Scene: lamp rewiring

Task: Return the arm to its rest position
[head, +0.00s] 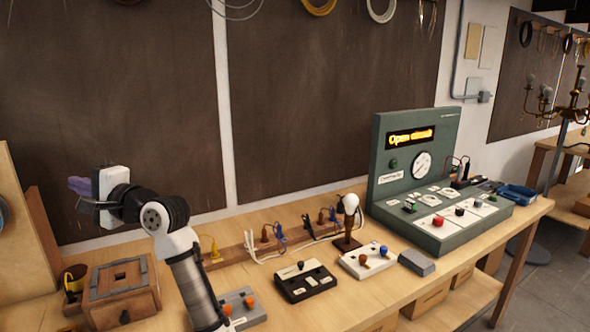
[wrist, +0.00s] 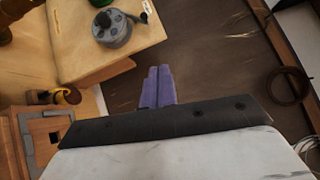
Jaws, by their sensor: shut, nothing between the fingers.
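My gripper (head: 80,186) is raised above the left part of the workbench, at the end of my bent arm. Its purple fingers point left in the head view. In the wrist view the two purple fingers (wrist: 157,87) lie side by side, shut, with nothing between them. They are in front of the dark wall board, clear of the bench things. The wooden box with a slotted lid (head: 122,290) stands on the bench below the gripper.
The green tester console (head: 415,165) shows a lit display on the right. Several small switch boxes, one of them black (head: 304,281), and a lamp with a white bulb (head: 350,205) stand along the bench (head: 340,307). A wooden panel (head: 20,230) rises at the left end.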

